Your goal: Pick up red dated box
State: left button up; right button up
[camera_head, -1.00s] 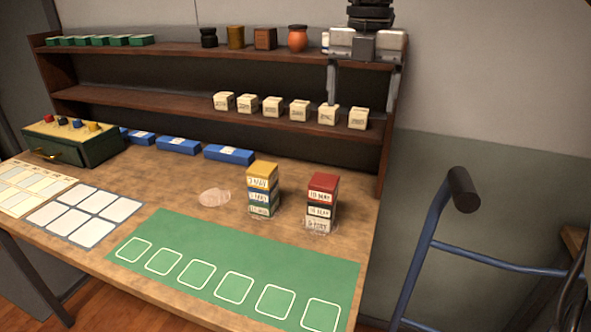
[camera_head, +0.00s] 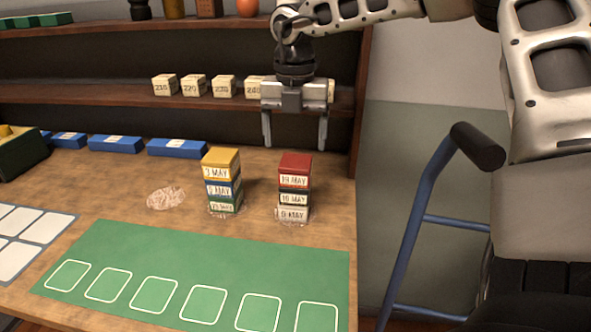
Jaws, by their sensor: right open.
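The red dated box (camera_head: 294,171) is the top of a stack of three on the right of the table, and its label looks like "19 MAY". A dark green box (camera_head: 294,196) and a white box (camera_head: 293,213) lie under it. My right gripper (camera_head: 295,143) is open and empty, fingers pointing down, right above the red box. The fingertips appear slightly above or behind its top; I cannot tell the exact depth. My left gripper is not in view.
A second stack with a yellow box (camera_head: 221,162) on top stands close to the left. A green mat (camera_head: 190,260) with white outlined squares lies in front. Blue boxes (camera_head: 178,148) and a shelf with numbered cream blocks (camera_head: 194,85) are behind. A blue-framed cart handle (camera_head: 420,220) stands right.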

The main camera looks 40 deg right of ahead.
aim_at(296, 161)
jog(key=shift+s+a+f+p, duration=0.15)
jog(key=shift+f+p, duration=0.15)
jog(key=shift+f, duration=1.35)
jog(key=shift+s+f+p, duration=0.1)
jog(key=shift+f+p, duration=0.2)
jog(key=shift+f, duration=1.35)
jog(key=c, duration=1.1)
